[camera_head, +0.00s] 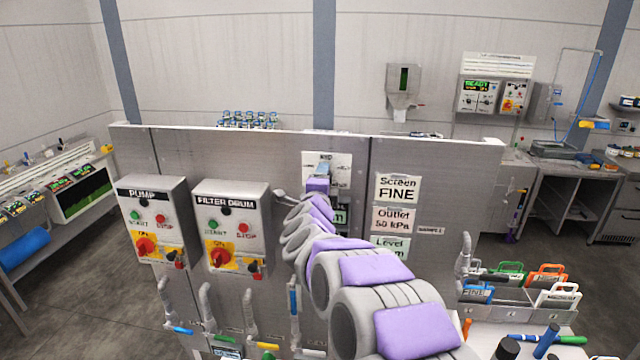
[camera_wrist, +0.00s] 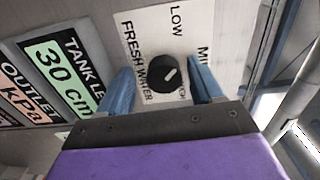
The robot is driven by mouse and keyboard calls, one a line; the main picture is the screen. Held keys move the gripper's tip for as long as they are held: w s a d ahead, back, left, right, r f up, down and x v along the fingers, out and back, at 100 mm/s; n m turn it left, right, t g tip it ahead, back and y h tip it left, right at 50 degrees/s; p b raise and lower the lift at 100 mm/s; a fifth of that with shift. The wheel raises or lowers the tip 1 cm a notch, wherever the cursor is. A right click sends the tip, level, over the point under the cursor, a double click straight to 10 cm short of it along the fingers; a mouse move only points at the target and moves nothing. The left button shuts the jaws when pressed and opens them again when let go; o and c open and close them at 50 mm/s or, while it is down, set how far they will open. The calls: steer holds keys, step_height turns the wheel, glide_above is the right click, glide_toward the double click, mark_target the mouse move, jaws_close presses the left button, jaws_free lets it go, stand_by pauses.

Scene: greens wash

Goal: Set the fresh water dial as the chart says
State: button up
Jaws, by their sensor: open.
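The fresh water dial (camera_wrist: 168,74) is a round black knob on a white plate (camera_wrist: 143,30), seen in the wrist view. The plate reads FRESH WATER and LOW; MID and HIGH are partly hidden. In the head view the white plate (camera_head: 311,159) shows behind my gripper (camera_head: 321,168), which hides the knob. No chart with dial settings is readable.
Signs on the panel read Screen FINE (camera_head: 398,188), Outlet 50 kPa (camera_head: 397,218) and a partly hidden Level (camera_head: 388,243). A display beside the dial reads 30 cm (camera_wrist: 62,72). PUMP (camera_head: 152,220) and FILTER DRUM (camera_head: 231,228) boxes stand left. Coloured-handled tools lie lower right.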

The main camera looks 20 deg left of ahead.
steer(key=b+v, duration=0.2)
steer(key=v, duration=1.5)
steer(key=shift+a, duration=0.3)
steer(key=shift+f, duration=0.2)
steer(key=s+d+f+n+g+b, duration=0.4)
steer(key=s+d+f+n+g, duration=0.25)
steer(key=d+f, duration=0.4)
steer(key=s+d+f+n+g+b, duration=0.5)
steer(key=s+d+f+n, duration=0.25)
steer(key=d+f, duration=0.3)
steer(key=s+d+f+g+h+b, duration=0.1)
steer(key=s+d+f+g, duration=0.3)
steer(key=s+d, duration=0.5)
steer(key=s+d+f+n+g+h+b, duration=0.1)
steer(key=s+d+f+g+h+b, duration=0.1)
steer(key=s+d+f, duration=0.3)
steer(key=s+d+g+h, duration=0.1)
steer(key=s+d, duration=0.3)
steer(key=s, duration=0.4)
steer(key=shift+s+d+g, duration=0.3)
steer(key=shift+d+g, duration=0.05)
steer(key=shift+d, duration=0.05)
